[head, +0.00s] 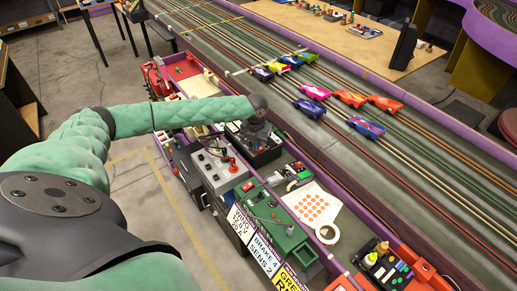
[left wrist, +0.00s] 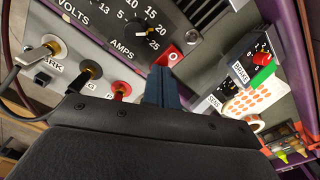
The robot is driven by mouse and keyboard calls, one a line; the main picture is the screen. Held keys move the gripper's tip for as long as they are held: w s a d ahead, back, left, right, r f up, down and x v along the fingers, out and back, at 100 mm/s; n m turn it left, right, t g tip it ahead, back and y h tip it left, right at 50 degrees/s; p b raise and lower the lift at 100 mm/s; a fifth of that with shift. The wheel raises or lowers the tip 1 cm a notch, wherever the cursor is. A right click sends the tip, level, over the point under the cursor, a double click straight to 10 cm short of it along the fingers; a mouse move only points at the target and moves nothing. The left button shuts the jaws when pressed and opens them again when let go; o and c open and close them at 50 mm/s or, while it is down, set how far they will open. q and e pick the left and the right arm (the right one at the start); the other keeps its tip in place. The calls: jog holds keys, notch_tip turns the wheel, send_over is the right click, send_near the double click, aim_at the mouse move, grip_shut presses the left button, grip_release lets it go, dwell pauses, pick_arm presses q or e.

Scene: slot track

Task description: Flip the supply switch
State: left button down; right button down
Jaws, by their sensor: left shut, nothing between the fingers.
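A grey panel (left wrist: 125,55) fills the upper part of the left wrist view. It carries a VOLTS and AMPS scale and a black knob (left wrist: 135,33). A red square part with a white mark (left wrist: 172,57), possibly the supply switch, sits at its right edge. My left gripper (left wrist: 165,88) is shut and empty. Its blue fingertips point at the panel just below the red part; I cannot tell whether they touch. In the head view my left gripper (head: 257,130) is over a dark box on the bench, and the arm hides part of it. My right gripper is not in view.
A grey box with a red knob (head: 217,165) and a green box (head: 272,218) stand near the arm. Slot cars (head: 365,126) stand on the track beyond. White tape (head: 327,233) lies right.

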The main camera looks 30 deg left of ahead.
pick_arm(q)
jog(key=shift+f, duration=0.2)
jog(key=shift+r+p, duration=1.6)
jog(key=shift+r, duration=0.2)
jog(key=shift+w+r+p, duration=0.1)
jog(key=shift+r+p, duration=0.65)
jog(key=shift+r, duration=0.1)
jog(key=shift+s+r+p, duration=0.2)
jog(key=shift+r+p, duration=0.6)
jog(key=shift+r, duration=0.3)
jog(key=shift+r, duration=0.1)
